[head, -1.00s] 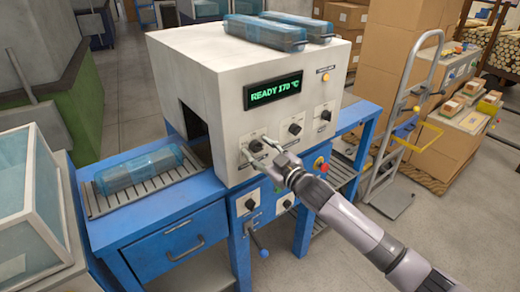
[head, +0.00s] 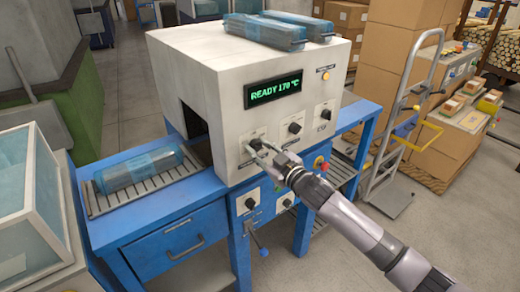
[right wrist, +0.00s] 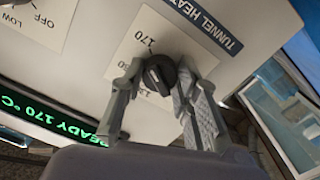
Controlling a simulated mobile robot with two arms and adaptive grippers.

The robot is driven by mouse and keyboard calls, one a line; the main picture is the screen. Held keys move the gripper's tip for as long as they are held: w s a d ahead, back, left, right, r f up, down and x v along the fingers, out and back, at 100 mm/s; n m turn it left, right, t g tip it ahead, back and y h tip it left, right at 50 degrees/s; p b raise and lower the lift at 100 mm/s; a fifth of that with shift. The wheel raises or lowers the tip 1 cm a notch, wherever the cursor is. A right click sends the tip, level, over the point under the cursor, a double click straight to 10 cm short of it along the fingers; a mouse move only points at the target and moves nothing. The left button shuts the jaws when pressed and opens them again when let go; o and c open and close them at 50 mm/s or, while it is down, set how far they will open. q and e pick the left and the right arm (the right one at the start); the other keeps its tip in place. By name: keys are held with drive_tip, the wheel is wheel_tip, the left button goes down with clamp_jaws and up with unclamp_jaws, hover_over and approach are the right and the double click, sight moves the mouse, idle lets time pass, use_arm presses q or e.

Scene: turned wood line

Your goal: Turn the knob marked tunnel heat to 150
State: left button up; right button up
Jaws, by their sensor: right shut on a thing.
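The tunnel heat knob (head: 254,144) is a small black dial on a white plate, leftmost on the pale front of the shrink tunnel (head: 225,120). In the right wrist view the knob (right wrist: 158,74) sits beside a printed 170 and a TUNNEL HEAT label (right wrist: 202,20). My right gripper (head: 259,150) is at the knob, its two fingers shut on opposite sides of it. The fingers partly hide the knob and its plate. The green display (head: 274,91) reads READY 170 °C. My left gripper is out of view.
Another black knob (head: 295,127) is close to the right, with a further control beyond it. More knobs (head: 250,203) are on the blue panel below. A wrapped bundle (head: 139,169) lies on the rollers at left. A hand truck (head: 402,125) stands at right.

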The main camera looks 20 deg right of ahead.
drive_tip(key=shift+n, duration=0.5)
drive_tip(key=n+p, duration=0.1)
drive_tip(key=n, duration=0.3)
drive_tip(key=shift+n, duration=0.4)
drive_tip(key=n+p, duration=0.1)
drive_tip(key=n, duration=0.5)
drive_tip(key=o, duration=1.2)
drive_tip(key=shift+c, duration=0.2)
drive_tip(key=v, duration=1.2)
